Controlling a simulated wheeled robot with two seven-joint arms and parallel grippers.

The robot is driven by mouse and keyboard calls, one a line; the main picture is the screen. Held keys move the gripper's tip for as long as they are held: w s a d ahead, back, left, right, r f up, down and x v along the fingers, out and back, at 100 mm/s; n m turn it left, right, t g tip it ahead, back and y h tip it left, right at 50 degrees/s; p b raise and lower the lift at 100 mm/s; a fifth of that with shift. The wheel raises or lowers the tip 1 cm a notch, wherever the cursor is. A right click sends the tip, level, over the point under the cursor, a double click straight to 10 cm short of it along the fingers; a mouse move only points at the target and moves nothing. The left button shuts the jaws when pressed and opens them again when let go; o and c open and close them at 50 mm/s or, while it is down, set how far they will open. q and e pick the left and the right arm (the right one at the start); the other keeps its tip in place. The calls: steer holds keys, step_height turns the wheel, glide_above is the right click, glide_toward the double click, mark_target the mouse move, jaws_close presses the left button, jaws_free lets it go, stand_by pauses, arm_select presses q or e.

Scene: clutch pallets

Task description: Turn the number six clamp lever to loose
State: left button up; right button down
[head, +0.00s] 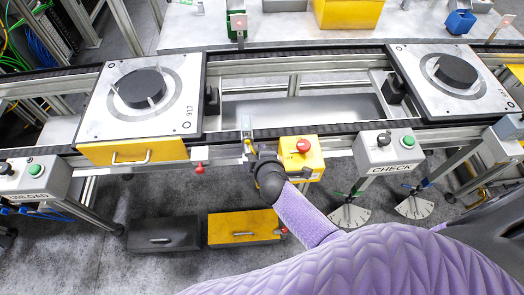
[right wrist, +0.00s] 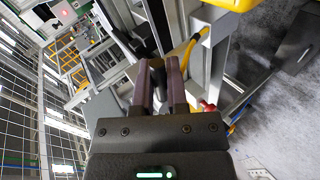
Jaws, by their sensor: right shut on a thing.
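My right gripper (head: 249,150) reaches the front rail of the conveyor, beside a small upright yellow-and-silver bracket (head: 247,127). In the right wrist view its two fingers (right wrist: 159,84) are close together, shut on a thin part that looks like the clamp lever. The lever is mostly hidden by the fingers and hand, and no number six is readable. I cannot tell its angle. My left gripper is not in view.
A yellow box with a red emergency button (head: 303,146) stands just right of the hand. A red knob (head: 199,168) hangs left of it. Pallets (head: 95,118) (head: 425,110) with black discs sit on the conveyor. The CHECK box (head: 372,158) is farther right.

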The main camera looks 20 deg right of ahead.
steer(key=c, duration=0.7)
jaws_free()
steer(key=shift+s+r, duration=0.1)
steer(key=p+v, duration=0.3)
steer(key=v, duration=0.6)
steer(key=shift+s+a+r, duration=0.1)
steer(key=shift+s+r, duration=0.1)
steer(key=shift+s, duration=0.1)
